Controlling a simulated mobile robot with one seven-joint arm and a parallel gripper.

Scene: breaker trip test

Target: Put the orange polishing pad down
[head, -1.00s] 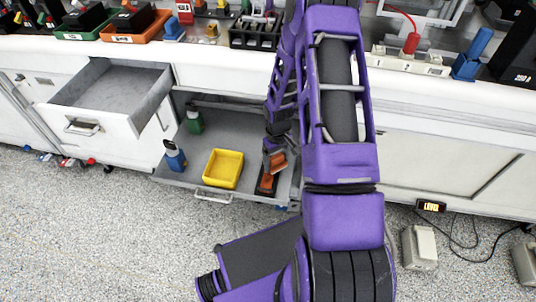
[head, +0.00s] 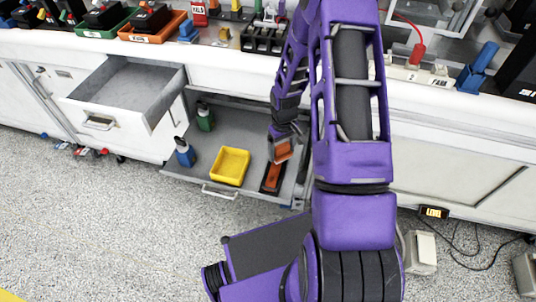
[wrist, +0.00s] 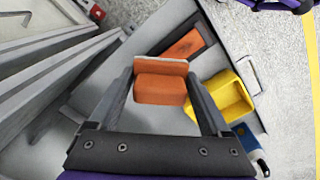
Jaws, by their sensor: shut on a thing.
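My gripper (wrist: 162,100) is shut on the orange polishing pad (wrist: 160,88), a block with a paler face, which shows between the two grey fingers in the wrist view. In the head view the pad (head: 283,151) hangs from my gripper (head: 283,138) above the right part of the pulled-out lower drawer (head: 237,128). A flat orange piece in a dark frame (head: 272,178) lies on the drawer floor below the pad, towards the front; it also shows beyond the pad in the wrist view (wrist: 184,45). The pad appears apart from it.
A yellow bin (head: 231,165) stands in the drawer, left of the dark frame. A blue bottle (head: 184,152) and a green bottle (head: 204,118) stand farther left. An open upper drawer (head: 126,94) juts out at left. Bare drawer floor lies behind the yellow bin.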

